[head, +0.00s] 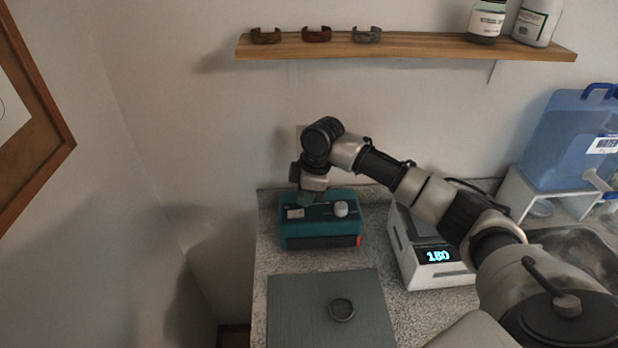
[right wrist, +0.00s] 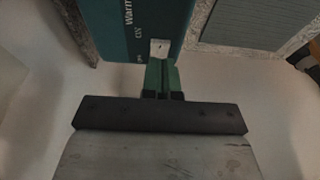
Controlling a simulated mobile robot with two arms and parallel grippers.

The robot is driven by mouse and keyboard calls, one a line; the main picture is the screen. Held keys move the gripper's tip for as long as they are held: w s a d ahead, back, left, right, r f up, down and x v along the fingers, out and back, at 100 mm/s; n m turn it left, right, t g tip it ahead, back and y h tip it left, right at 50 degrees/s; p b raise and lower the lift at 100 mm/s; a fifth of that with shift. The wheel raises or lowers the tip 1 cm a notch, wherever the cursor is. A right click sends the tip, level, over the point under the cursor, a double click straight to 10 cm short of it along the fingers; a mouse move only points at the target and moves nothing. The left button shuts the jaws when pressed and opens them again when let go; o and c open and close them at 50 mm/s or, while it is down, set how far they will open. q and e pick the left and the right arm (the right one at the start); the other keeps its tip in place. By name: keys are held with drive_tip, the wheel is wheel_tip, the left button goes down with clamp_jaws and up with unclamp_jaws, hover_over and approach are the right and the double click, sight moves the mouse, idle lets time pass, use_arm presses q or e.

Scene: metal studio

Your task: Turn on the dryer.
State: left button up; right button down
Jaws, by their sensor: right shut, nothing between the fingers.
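A teal box-shaped device (head: 320,236), which I take to be the dryer, stands on the speckled counter against the back wall. Its top carries a pale rectangular part (head: 295,213) at left and a round white knob (head: 341,208) at right. A red part (head: 358,240) shows at its front right corner. My right gripper (head: 306,199) points down over its top left and is shut and empty. In the right wrist view, the closed fingertips (right wrist: 162,67) are close to a small pale switch-like part (right wrist: 159,48); contact cannot be told. My left gripper is not in view.
A white device with a lit display (head: 438,256) stands right of the teal box, under my right arm. A grey mat (head: 288,302) with a dark ring (head: 341,309) lies in front. A wooden shelf (head: 420,48) hangs above; a blue water container (head: 568,140) stands right.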

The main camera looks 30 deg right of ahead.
sight(296, 213)
drive_tip(key=shift+x, duration=1.2)
drive_tip(key=shift+f, duration=0.15)
